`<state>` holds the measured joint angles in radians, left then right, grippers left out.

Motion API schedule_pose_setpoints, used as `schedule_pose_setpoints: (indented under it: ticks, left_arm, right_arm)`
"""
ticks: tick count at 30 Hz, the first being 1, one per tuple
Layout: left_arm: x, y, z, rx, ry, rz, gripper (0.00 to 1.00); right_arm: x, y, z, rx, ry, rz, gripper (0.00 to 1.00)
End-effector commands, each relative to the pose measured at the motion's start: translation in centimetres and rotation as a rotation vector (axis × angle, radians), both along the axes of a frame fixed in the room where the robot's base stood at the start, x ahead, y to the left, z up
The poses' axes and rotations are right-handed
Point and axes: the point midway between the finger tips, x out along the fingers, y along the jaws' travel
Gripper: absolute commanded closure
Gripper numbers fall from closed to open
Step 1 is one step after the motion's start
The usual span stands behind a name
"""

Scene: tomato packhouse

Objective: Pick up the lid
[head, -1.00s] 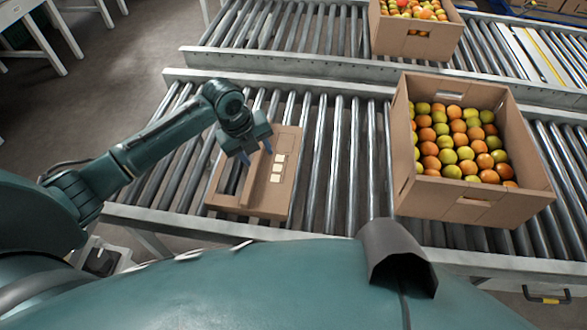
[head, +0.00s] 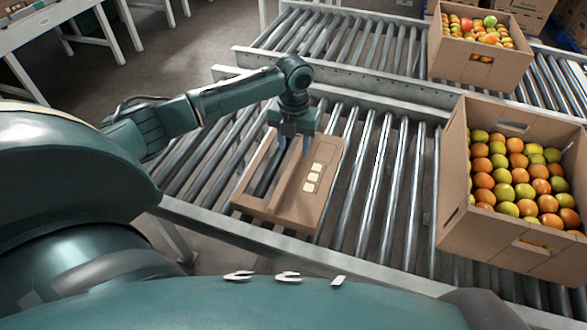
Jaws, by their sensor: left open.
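The lid (head: 308,207) is a brown cardboard piece with a long opening along its left part and several pale labels on its right panel. It lies flat on the rollers of the near conveyor, left of the large tomato box. My left gripper (head: 292,145) is over the far end of the lid, pointing down with its fingers apart and nothing visible between them. Whether the fingertips touch the lid I cannot tell. My right gripper is not in view.
A cardboard box (head: 455,185) full of red, orange and green tomatoes stands on the near conveyor (head: 372,190) at the right. Another filled box (head: 478,65) stands on the far conveyor. A white table (head: 45,22) is at the upper left. Rollers between lid and near box are clear.

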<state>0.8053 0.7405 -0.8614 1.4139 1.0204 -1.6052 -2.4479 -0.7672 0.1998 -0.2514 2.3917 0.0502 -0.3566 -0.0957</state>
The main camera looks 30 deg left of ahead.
Motion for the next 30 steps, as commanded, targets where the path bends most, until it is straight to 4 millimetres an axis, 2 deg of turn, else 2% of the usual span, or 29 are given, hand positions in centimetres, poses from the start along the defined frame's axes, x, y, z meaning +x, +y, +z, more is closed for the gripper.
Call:
schedule_pose_setpoints:
  ticks: [12, 19, 30]
  left_arm:
    - [-0.8, -0.2, -5.1, 0.001, 0.0, 0.001, 0.56]
    - [-0.7, -0.2, -5.1, 0.0, -0.002, 0.0, 0.56]
    - [-0.7, -0.2, -5.1, 0.0, -0.002, 0.0, 0.87]
  right_arm:
    - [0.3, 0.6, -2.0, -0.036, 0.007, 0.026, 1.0]
    - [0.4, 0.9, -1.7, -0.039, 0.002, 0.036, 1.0]
    - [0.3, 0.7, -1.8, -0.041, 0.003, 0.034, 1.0]
